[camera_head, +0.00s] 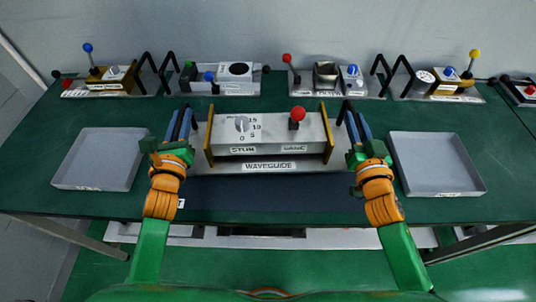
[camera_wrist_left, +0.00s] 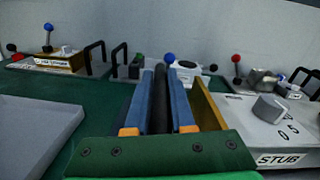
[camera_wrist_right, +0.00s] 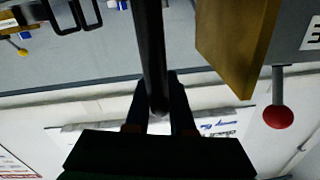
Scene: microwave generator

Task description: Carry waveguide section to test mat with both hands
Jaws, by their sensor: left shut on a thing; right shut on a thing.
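The waveguide section (camera_head: 268,150) is a grey box with gold end flanges, a dial knob and a red ball lever, on a plate labelled WAVEGUIDE. It is level in the head view, at the middle of the table. My left gripper (camera_head: 180,124) is shut on its left black handle, which shows between the blue fingers in the left wrist view (camera_wrist_left: 159,100). My right gripper (camera_head: 357,124) is shut on its right handle, seen in the right wrist view (camera_wrist_right: 153,50). The dark blue test mat (camera_head: 265,196) shows in front of and below the plate; I cannot tell the gap between them.
Grey empty trays stand at left (camera_head: 100,158) and right (camera_head: 437,163). Several other modules with black handles line the back, including one with a blue ball lever (camera_head: 110,80) and one with a yellow one (camera_head: 448,83). Green table shows between.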

